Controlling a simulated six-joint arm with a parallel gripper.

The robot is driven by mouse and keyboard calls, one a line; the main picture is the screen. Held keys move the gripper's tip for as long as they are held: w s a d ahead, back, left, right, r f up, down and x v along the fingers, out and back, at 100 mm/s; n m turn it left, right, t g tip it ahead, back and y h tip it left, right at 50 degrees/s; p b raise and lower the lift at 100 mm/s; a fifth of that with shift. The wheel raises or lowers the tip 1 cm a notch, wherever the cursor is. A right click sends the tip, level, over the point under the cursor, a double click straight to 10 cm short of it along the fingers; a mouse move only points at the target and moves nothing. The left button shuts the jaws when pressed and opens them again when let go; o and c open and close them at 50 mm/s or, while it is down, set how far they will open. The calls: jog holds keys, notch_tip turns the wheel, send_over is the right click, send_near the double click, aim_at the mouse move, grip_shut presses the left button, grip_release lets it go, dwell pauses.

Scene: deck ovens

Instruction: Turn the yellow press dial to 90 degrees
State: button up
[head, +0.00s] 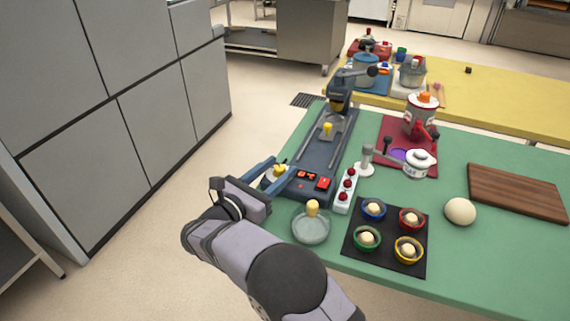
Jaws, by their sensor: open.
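The press (318,152) is a long dark blue-grey machine along the left edge of the green table. A yellow dial (279,169) on a pale round base is at its near left corner, partly hidden by my gripper. My gripper (277,172) is open, with its two blue-grey fingers reaching to either side of the dial. I cannot tell whether they touch it. The dial's angle is too small to read. A second small yellow part (327,129) stands farther up the press.
Red buttons and small displays (322,183) sit right of the dial. A white strip with red knobs (346,190), a glass bowl (311,226) and a black mat (389,266) with several coloured bowls are nearby. A dough ball (460,211) and wooden board (516,191) lie right.

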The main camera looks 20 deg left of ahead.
aim_at(261, 181)
jog(key=shift+v, duration=1.2)
jog(key=p+v, duration=0.3)
jog(key=shift+s+a+r, duration=0.1)
jog(key=shift+s+r, duration=0.05)
jog(key=shift+r, duration=0.1)
jog(key=shift+s+f, duration=0.15)
jog(key=shift+s, duration=0.1)
jog(key=shift+w+f, duration=0.15)
jog(key=shift+p+x, duration=0.6)
jog(key=shift+x, duration=2.95)
